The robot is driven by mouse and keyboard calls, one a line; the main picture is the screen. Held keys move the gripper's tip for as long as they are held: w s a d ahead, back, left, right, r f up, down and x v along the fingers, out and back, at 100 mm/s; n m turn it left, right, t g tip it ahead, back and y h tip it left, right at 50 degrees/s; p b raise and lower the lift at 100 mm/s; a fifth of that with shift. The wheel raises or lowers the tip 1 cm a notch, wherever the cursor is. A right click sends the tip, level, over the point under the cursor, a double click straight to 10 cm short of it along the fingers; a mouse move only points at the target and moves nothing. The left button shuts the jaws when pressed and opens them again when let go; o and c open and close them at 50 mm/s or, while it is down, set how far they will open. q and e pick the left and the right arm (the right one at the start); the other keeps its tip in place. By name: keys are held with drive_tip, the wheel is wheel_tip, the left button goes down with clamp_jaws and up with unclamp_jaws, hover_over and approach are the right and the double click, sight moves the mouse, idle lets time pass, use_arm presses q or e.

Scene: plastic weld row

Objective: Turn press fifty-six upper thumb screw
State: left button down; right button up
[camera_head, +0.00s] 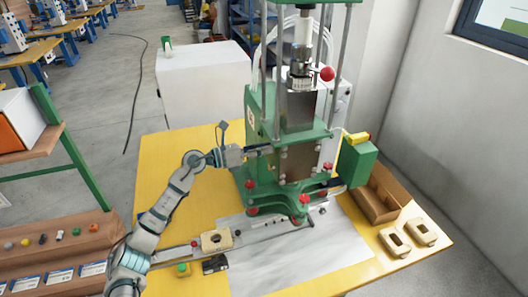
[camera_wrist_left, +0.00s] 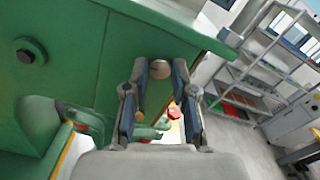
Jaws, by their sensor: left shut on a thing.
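The green press (camera_head: 262,105) stands on the yellow table, with a metal column and rods at its top. My left arm reaches in from the left, and its gripper (camera_head: 262,150) is at the left side of the press. In the left wrist view my gripper (camera_wrist_left: 161,72) has its two fingers close on either side of a small round tan screw head (camera_wrist_left: 160,68) at the edge of the green press body (camera_wrist_left: 85,55). It is shut on this screw. In the head view the screw is hidden by the gripper. My right gripper is not in view.
Red knobs (camera_head: 252,210) stick out around the press base. A green box (camera_head: 356,162) and an open cardboard box (camera_head: 385,195) are on the right. A tan block (camera_head: 216,240) and a metal bar lie in front. A white cabinet (camera_head: 205,85) stands behind.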

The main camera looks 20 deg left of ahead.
use_arm(q)
drive_tip(key=shift+f, duration=0.4)
drive_tip(key=c, duration=1)
unclamp_jaws()
drive_tip(key=shift+c, duration=0.2)
drive_tip(key=shift+o, duration=0.5)
drive_tip(key=shift+w+a+r, duration=0.1)
drive_tip(key=shift+w+r, duration=0.05)
drive_tip(key=v, duration=1.2)
